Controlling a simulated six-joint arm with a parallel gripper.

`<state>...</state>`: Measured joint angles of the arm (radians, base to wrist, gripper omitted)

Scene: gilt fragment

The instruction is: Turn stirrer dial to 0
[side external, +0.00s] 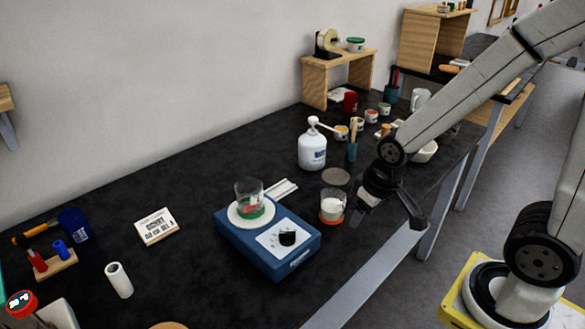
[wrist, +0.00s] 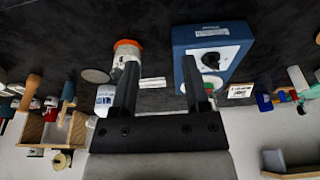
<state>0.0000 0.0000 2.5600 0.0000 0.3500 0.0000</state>
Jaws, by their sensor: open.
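The stirrer (side external: 262,243) is a blue box on the black bench, with a black dial (side external: 287,238) on a white panel. A glass beaker (side external: 249,198) with red and green in it stands on its round white plate. In the wrist view the stirrer (wrist: 185,60) is at upper right, and its dial (wrist: 211,61) is in plain sight beyond the right finger. I cannot read the dial's setting. My gripper (side external: 385,220) is open and empty, to the right of the stirrer and apart from it. It also shows in the wrist view (wrist: 161,100).
A jar with an orange base (side external: 332,206) stands between the stirrer and my gripper. Behind are a white pump bottle (side external: 312,150) and a grey disc (side external: 335,176). Bench in front of the stirrer is clear.

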